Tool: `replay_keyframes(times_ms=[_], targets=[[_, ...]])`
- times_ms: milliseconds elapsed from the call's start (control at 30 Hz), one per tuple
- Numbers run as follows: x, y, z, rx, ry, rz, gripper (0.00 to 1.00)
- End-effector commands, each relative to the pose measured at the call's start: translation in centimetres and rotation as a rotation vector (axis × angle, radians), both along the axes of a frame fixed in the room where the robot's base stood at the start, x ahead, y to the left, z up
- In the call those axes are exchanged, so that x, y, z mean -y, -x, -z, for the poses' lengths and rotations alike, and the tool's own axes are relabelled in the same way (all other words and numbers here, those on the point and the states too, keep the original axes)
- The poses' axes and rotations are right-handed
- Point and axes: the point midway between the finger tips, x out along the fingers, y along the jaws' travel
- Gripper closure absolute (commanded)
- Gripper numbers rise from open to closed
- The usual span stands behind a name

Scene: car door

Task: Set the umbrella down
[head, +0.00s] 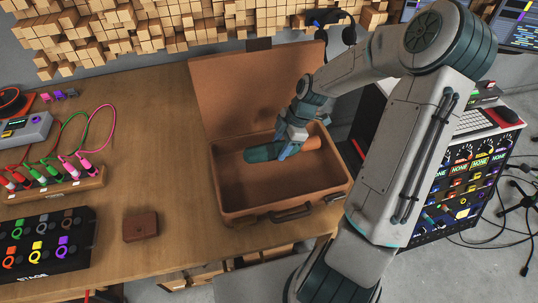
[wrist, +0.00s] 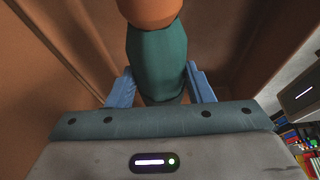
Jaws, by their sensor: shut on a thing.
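The umbrella (head: 262,153) is a short folded one with a teal body and an orange-brown end. My gripper (head: 288,148) is shut on it inside the open brown suitcase (head: 232,208). In the head view the umbrella lies roughly level across the back part of the case, its orange end to the right. In the wrist view the umbrella (wrist: 157,60) runs between my gripper's two blue fingers (wrist: 160,88), its orange end at the top. I cannot tell whether it touches the case floor.
The suitcase lid (head: 245,88) stands open at the back. A small brown box (head: 141,226) and a black panel of colored knobs (head: 45,243) lie on the wooden table (head: 160,150) to the left. The front part of the case is empty. A control console (head: 465,180) stands at right.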

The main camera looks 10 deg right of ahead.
Motion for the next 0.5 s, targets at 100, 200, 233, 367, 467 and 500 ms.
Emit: replay_keyframes(times_ms=[100, 200, 233, 367, 467, 500], targets=[[-1.6, -1.3, 1.1, 0.0, -0.001, -0.004, 0.85], [-2.4, -2.1, 1.8, 0.001, 0.0, -0.002, 0.85], [-2.5, -2.3, 1.9, 0.002, 0.0, -0.001, 0.85], [-2.9, -2.6, 2.4, 0.0, 0.0, 0.0, 0.85], [-2.9, -2.6, 3.1, -0.002, 0.0, 0.001, 0.85], [-2.9, -2.6, 3.5, -0.002, -0.001, 0.001, 0.85]])
